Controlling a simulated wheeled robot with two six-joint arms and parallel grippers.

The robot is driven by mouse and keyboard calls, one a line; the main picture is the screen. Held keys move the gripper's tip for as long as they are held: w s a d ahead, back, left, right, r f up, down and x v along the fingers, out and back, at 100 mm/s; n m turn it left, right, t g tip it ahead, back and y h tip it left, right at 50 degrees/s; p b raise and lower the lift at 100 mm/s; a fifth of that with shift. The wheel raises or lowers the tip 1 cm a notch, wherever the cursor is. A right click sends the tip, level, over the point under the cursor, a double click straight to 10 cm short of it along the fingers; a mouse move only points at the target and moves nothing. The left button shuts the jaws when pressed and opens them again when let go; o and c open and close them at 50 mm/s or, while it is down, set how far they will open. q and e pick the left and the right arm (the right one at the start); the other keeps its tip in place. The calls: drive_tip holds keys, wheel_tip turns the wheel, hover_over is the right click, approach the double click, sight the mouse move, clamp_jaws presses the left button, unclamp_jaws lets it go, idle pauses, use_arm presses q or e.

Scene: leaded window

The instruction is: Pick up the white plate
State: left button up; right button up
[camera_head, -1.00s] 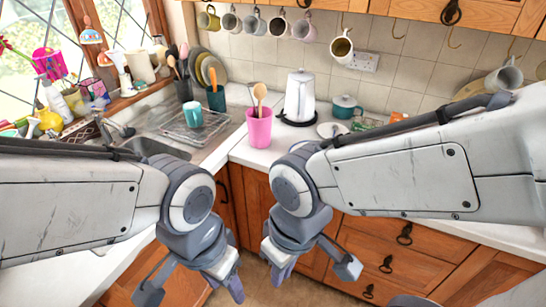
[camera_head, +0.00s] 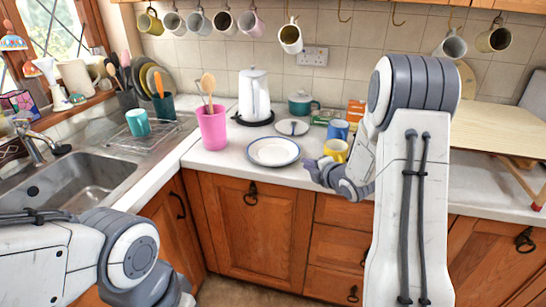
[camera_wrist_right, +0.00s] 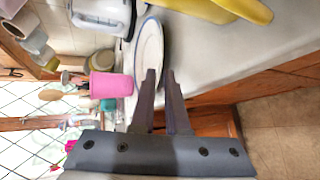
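The white plate (camera_head: 273,152) with a dark rim lies flat on the counter, right of the pink cup. My right gripper (camera_head: 315,166) is just right of the plate, low over the counter's front part. In the right wrist view the two dark fingers (camera_wrist_right: 159,73) are a little apart, with nothing seen held between them. The plate (camera_wrist_right: 149,45) shows just beyond the fingertips, and one finger partly covers its edge. I cannot tell whether they touch. My left arm is at the lower left of the head view; its gripper is out of frame.
A pink cup (camera_head: 211,128) with utensils stands left of the plate, a white kettle (camera_head: 254,97) behind it. A yellow mug (camera_head: 335,151) and blue mug (camera_head: 338,130) stand close to my right gripper. A small white dish (camera_head: 292,127) lies behind. The sink (camera_head: 75,183) is left.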

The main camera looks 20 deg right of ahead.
sight(295, 166)
drive_tip(key=x, duration=0.3)
drive_tip(key=shift+w+a, duration=0.1)
drive_tip(key=shift+w, duration=0.1)
drive_tip(key=shift+p+x, duration=1.05)
drive_tip(key=shift+x, duration=1.65)
drive_tip(key=shift+f, duration=0.15)
clamp_jaws()
